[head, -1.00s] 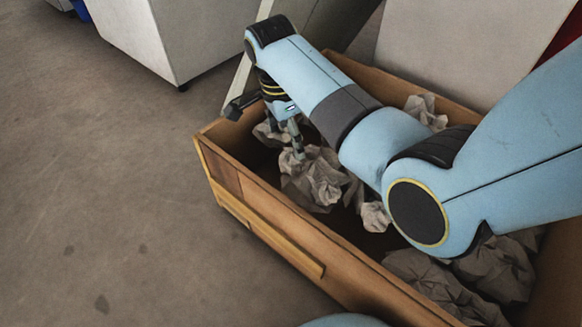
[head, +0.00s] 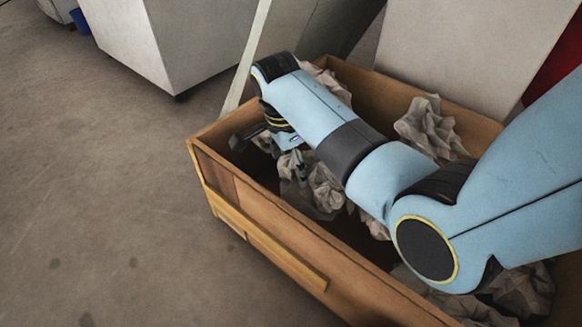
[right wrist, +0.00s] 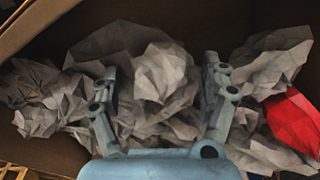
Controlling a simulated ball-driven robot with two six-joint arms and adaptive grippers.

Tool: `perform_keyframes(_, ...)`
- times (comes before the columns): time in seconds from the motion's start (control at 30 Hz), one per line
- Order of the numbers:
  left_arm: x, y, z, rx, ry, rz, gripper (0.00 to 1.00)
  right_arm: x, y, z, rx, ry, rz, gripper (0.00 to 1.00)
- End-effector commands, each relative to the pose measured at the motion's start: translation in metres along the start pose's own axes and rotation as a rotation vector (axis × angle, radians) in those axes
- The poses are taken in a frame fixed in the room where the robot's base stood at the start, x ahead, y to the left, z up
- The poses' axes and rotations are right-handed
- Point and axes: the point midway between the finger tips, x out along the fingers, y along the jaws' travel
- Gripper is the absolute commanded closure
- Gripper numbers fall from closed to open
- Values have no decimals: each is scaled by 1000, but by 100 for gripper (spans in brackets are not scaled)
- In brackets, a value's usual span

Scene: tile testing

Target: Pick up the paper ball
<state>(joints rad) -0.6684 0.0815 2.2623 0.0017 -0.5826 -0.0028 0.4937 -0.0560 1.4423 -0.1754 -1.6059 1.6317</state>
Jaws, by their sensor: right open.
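Several crumpled grey-brown paper balls lie in an open wooden crate (head: 262,248). One paper ball (head: 325,188) is just beside my right gripper (head: 290,172), which reaches down inside the crate near its left end. In the right wrist view, a paper ball (right wrist: 163,75) shows between the two spread fingers of my right gripper (right wrist: 163,95). The gripper is open; whether a finger touches the paper I cannot tell. Another paper ball (head: 432,128) lies by the crate's back wall. My right arm hides part of the crate's contents. My left gripper is not in view.
A red faceted object (right wrist: 293,120) lies among the paper at the right of the right wrist view. The crate walls stand close around the gripper. A white cabinet (head: 160,45) stands behind; bare floor (head: 90,180) is open to the left.

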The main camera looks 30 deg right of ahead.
Motion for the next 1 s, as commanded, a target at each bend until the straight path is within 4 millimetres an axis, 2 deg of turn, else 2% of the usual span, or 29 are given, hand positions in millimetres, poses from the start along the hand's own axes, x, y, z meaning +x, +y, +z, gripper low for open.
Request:
perform_keyframes(0.17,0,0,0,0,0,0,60,-1,0,0,0,0,-1,21)
perform_keyframes(0.4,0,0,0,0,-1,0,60,-1,0,0,0,0,-1,53)
perform_keyframes(0.47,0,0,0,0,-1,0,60,-1,0,0,0,0,-1,59)
perform_keyframes(1.0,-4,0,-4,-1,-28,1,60,-6,-1,-1,0,0,-2,59)
